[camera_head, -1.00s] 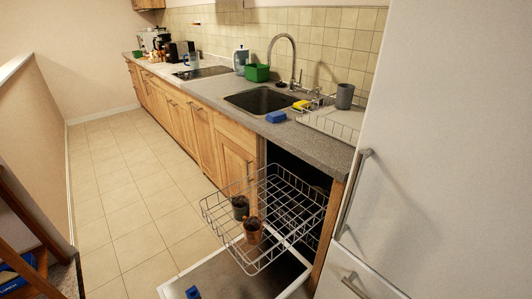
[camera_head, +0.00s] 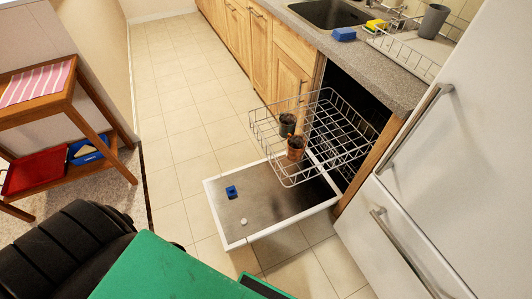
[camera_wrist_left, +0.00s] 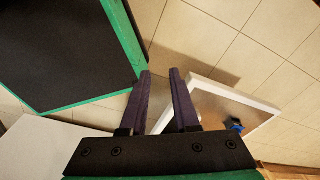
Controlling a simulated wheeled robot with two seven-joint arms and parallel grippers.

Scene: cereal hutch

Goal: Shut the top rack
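The top rack (camera_head: 335,139) is a wire basket pulled out of the dishwasher under the counter. It holds a dark cup (camera_head: 287,125) and a brown cup (camera_head: 296,148). The dishwasher door (camera_head: 276,207) lies folded down below it, with a blue object (camera_head: 231,192) and a small pale round piece on its inner face. My left gripper (camera_wrist_left: 160,74) shows in the left wrist view, its two dark fingers apart with nothing between them. The corner of the dishwasher door (camera_wrist_left: 232,105) is to the right of the fingers there. My right gripper is not in view.
A white fridge (camera_head: 457,150) stands right of the dishwasher. A wooden trolley (camera_head: 60,125) with a striped cloth and a red tray (camera_head: 36,170) is at the left. Tiled floor (camera_head: 180,110) is clear along the cabinets.

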